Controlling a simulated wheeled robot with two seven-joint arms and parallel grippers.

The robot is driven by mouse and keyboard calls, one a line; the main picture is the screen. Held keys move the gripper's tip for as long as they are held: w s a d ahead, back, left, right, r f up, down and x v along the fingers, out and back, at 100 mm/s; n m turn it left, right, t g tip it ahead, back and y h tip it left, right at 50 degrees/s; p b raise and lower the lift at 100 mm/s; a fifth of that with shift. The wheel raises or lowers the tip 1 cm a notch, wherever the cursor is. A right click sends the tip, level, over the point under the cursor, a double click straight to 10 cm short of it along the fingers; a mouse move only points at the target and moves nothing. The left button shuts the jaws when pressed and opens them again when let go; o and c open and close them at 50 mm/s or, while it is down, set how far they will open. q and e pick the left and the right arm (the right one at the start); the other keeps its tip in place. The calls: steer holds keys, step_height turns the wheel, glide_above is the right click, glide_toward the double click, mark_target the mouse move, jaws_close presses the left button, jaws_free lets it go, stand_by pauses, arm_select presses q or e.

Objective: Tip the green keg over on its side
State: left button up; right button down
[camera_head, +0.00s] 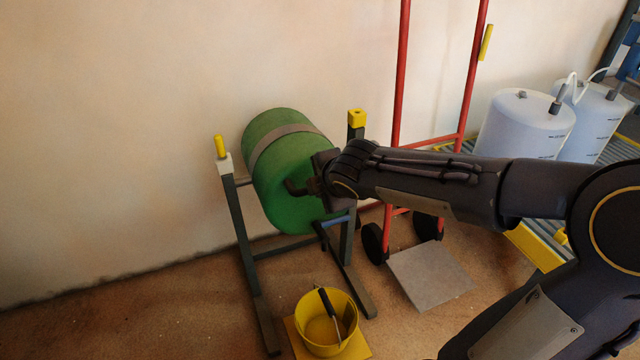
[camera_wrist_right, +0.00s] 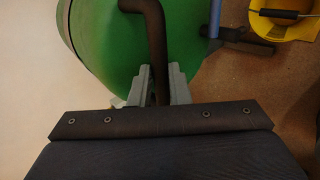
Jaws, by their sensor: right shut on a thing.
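The green keg (camera_head: 284,166) lies tilted well over on its side in a dark metal cradle stand (camera_head: 243,222), with a grey strap (camera_head: 285,138) around its body. It also fills the top of the right wrist view (camera_wrist_right: 105,45). A dark bent handle (camera_wrist_right: 155,40) crosses the keg's near end. My right gripper (camera_wrist_right: 158,88) is shut on the handle, its two grey fingers on either side of it. In the head view my right arm comes in from the right, and its wrist hides part of the keg's right side. My left gripper is not in view.
A yellow bucket (camera_head: 312,338) with a dark-handled tool stands on the floor in front of the stand. A red hand truck (camera_head: 400,90) with a grey plate (camera_head: 430,275) is to the right. White drums (camera_head: 520,125) stand further right. The wall is close behind.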

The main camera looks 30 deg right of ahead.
steer(key=shift+s+f, duration=0.25)
steer(key=shift+f, duration=0.25)
steer(key=c, duration=1.4)
jaws_free()
steer(key=shift+o, duration=0.2)
steer(key=shift+w+r, duration=0.1)
steer(key=shift+r, duration=0.05)
steer(key=p+v, duration=0.3)
steer(key=v, duration=0.4)
steer(key=shift+s+r+p, duration=0.25)
steer(key=shift+r+p, duration=0.1)
steer(key=shift+c, duration=0.5)
